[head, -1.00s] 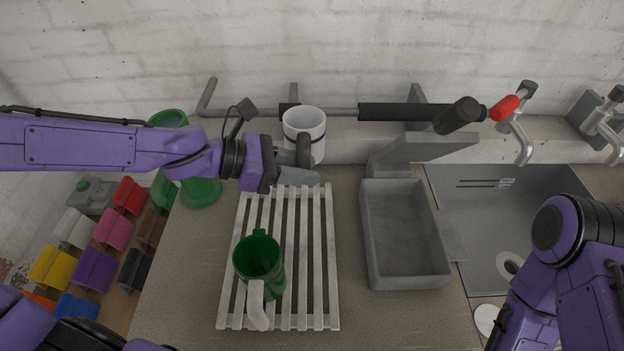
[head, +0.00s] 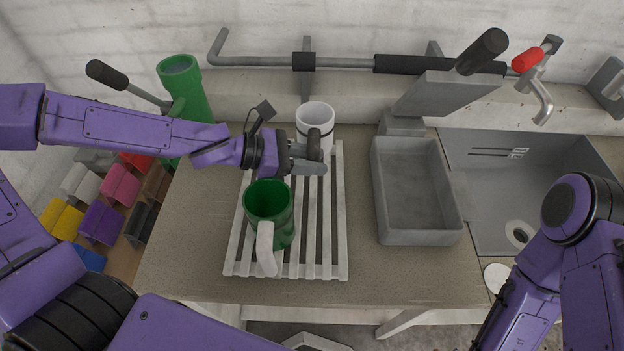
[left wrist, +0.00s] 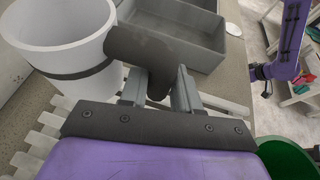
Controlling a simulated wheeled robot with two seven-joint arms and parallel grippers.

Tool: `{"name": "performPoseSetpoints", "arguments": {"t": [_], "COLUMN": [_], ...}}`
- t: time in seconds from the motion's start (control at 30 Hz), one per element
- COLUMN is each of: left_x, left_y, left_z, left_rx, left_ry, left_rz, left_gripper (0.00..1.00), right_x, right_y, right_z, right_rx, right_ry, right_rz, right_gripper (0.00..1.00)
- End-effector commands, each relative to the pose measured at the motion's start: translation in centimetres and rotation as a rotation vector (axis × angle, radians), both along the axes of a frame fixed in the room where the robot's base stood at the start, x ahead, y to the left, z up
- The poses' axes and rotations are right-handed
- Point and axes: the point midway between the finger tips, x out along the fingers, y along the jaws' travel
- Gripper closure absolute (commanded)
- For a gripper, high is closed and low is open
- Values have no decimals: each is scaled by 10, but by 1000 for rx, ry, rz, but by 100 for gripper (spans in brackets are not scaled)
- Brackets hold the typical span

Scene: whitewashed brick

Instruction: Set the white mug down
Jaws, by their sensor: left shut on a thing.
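The white mug (head: 314,117), with a black band and a dark handle, is upright at the far end of the slatted white rack (head: 285,272). My left gripper (head: 312,160) is shut on its handle, from the near side. In the left wrist view, the white mug (left wrist: 62,35) is at the upper left and its dark handle lies between the fingers of my left gripper (left wrist: 158,92). The mug's base is hidden in the head view, so I cannot tell whether it touches the rack. My right gripper is out of view.
A green mug (head: 281,222) with a white handle stands on the rack, just nearer than my left gripper. A tall green cylinder (head: 185,85) stands at the back left. A grey tray (head: 405,240) and a sink (head: 490,220) are to the right. Several rack slats are bare.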

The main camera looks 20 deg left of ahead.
Motion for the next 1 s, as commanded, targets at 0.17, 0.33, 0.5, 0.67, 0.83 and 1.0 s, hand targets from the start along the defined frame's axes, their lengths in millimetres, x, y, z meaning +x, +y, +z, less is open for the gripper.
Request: {"name": "performPoseSetpoints", "arguments": {"t": [0.17,0.33,0.5,0.67,0.83,1.0], "left_x": [1,0,0,0,0,0], "left_y": [0,0,0,0,0,0], "left_z": [-17,-49,-56,-56,-56,-56], "left_rx": [-1,-3,-1,0,0,0], "left_ry": [0,5,-1,-2,0,0], "left_rz": [0,1,1,1,0,0], "left_gripper": [100,100,100,100,43,43], "right_x": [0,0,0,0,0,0], "right_y": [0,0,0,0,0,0], "right_z": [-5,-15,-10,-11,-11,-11], "right_rx": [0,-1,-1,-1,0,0], "right_ry": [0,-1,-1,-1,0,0], "right_rz": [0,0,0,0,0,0], "right_gripper": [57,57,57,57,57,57]}}
